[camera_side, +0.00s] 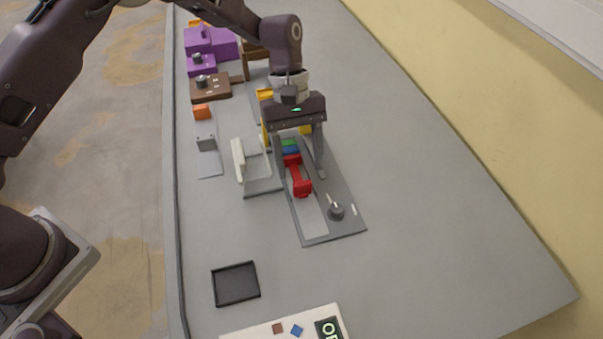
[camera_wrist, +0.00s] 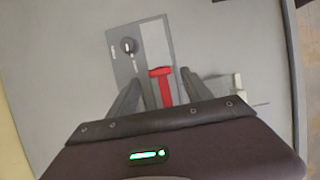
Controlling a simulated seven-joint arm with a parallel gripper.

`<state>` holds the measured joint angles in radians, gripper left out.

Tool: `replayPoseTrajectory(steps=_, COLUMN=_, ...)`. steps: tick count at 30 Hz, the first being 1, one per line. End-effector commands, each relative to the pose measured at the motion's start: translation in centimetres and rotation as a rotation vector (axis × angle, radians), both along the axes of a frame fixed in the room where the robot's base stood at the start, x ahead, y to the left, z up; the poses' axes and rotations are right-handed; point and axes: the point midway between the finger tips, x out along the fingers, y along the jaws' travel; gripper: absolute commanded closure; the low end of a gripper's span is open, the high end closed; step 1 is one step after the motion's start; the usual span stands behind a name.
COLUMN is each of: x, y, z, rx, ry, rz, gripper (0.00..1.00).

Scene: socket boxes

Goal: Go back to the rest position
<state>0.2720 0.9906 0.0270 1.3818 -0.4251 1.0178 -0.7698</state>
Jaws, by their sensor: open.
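My gripper (camera_side: 302,172) is open over a long grey panel (camera_side: 318,222) near the middle of the table. In the wrist view its two fingers (camera_wrist: 160,83) stand wide apart. A red T-shaped handle (camera_side: 299,184) lies on the panel between and below the fingers. It also shows in the wrist view (camera_wrist: 161,73). I cannot tell whether a finger touches it. Green and blue pieces (camera_side: 290,146) sit behind the handle under my gripper. A dark knob (camera_side: 336,211) stands on the panel's near right part.
A white upright plate (camera_side: 238,160) on a grey base stands left of the panel. Purple boxes (camera_side: 210,43) and a brown box with a knob (camera_side: 211,87) are at the back. A dark tray (camera_side: 235,284) and a white board (camera_side: 283,326) lie in front. The table's right side is clear.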

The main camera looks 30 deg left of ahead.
Motion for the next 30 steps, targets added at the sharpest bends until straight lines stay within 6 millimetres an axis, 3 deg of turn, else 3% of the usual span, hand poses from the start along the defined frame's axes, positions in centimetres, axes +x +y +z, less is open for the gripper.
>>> replayPoseTrajectory(steps=6, x=0.8, y=0.8, z=2.8, rx=-0.001, ry=-0.001, rz=-0.001, gripper=0.42)
replayPoseTrajectory(steps=20, x=0.8, y=1.0, z=3.5, rx=-0.002, ry=-0.009, rz=-0.005, gripper=0.42)
replayPoseTrajectory(steps=23, x=0.4, y=2.5, z=7.7, rx=-0.007, ry=-0.087, rz=-0.05, gripper=0.42)
replayPoseTrajectory(steps=25, x=-1.0, y=4.6, z=12.6, rx=-0.006, ry=-0.183, rz=-0.115, gripper=0.42)
replayPoseTrajectory(steps=27, x=-3.5, y=7.1, z=17.3, rx=0.008, ry=-0.292, rz=-0.196, gripper=0.42)
replayPoseTrajectory(steps=30, x=-8.1, y=10.5, z=22.3, rx=0.047, ry=-0.441, rz=-0.315, gripper=0.42)
